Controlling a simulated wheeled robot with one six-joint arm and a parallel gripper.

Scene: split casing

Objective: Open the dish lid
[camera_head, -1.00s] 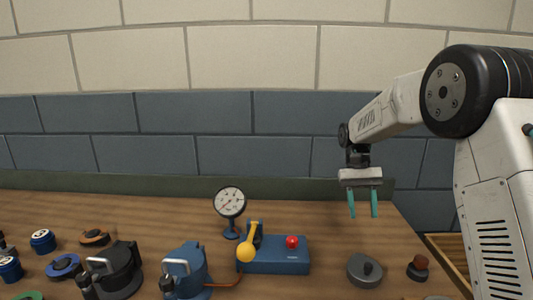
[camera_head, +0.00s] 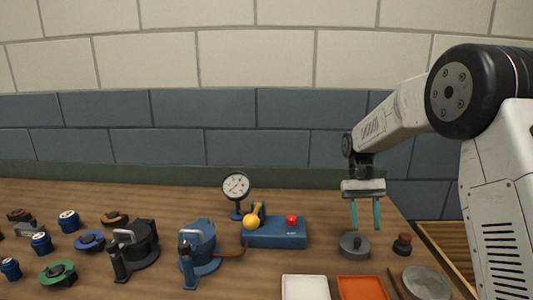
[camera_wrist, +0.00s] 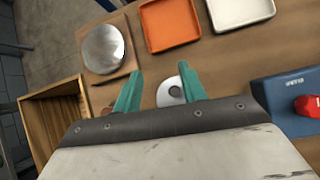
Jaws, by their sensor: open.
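A grey round lid-like piece with a small knob (camera_head: 355,246) sits on the bench, below my gripper in the head view. It shows in the wrist view (camera_wrist: 168,96) between the fingers, partly hidden by the right one. A shiny round silver piece (camera_head: 427,283) lies at the front right; in the wrist view (camera_wrist: 103,48) it rests on a board at the upper left. I cannot tell which is the dish lid. My gripper (camera_head: 366,228) has its two teal fingers (camera_wrist: 160,70) apart, pointing down, empty and above the bench.
White (camera_head: 306,288) and orange (camera_head: 362,288) trays lie in front.

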